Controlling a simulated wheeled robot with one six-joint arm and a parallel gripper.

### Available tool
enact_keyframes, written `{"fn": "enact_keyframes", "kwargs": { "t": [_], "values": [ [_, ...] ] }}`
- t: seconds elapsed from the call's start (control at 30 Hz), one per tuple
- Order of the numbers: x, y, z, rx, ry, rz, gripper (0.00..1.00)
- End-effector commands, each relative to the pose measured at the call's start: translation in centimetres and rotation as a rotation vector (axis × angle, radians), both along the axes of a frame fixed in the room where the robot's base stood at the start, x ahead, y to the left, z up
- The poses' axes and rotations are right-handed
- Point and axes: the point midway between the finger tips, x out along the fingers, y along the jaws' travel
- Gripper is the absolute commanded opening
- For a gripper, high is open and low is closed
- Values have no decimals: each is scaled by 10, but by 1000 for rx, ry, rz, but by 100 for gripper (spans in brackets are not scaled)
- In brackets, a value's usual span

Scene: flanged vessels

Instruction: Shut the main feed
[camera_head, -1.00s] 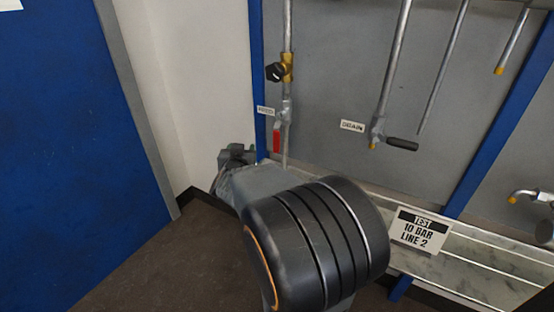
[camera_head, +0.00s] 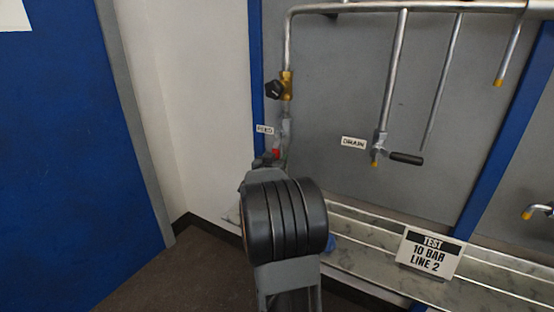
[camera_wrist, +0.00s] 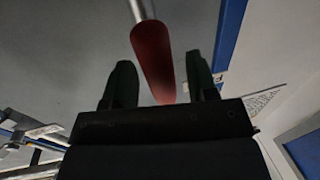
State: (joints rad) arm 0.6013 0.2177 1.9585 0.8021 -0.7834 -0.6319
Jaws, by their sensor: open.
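The feed valve's red lever (camera_head: 276,153) shows as a small patch below the FEED label (camera_head: 265,129), on the vertical pipe at the left of the panel. My arm hides most of it in the head view. In the wrist view the red lever (camera_wrist: 152,52) lies between the two dark fingers of my gripper (camera_wrist: 161,75), with its end close to the gripper body. The fingers are apart, with a gap visible on each side of the lever. Whether the lever touches the gripper body I cannot tell.
A black knob on a brass valve (camera_head: 276,90) sits above the feed lever. The DRAIN valve's dark handle (camera_head: 406,158) sticks out to the right. A TEST 10 BAR LINE 2 sign (camera_head: 430,252) stands on the ledge. A blue post (camera_head: 500,130) is further right.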

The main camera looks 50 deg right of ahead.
Motion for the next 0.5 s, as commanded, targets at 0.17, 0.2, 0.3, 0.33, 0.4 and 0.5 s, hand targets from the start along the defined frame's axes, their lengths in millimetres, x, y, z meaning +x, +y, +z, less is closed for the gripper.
{"fn": "enact_keyframes", "kwargs": {
  "t": [0.17, 0.2, 0.3, 0.33, 0.4, 0.5],
  "values": [
    [7, -14, -1, 0, 1, 1, 53],
    [8, -16, 0, 0, 1, 1, 53],
    [9, -19, 0, 0, 1, 1, 53],
    [9, -19, 0, 0, 1, 1, 53],
    [9, -19, 0, 0, 1, 2, 53],
    [9, -19, 0, 0, 1, 2, 53]
  ]
}}
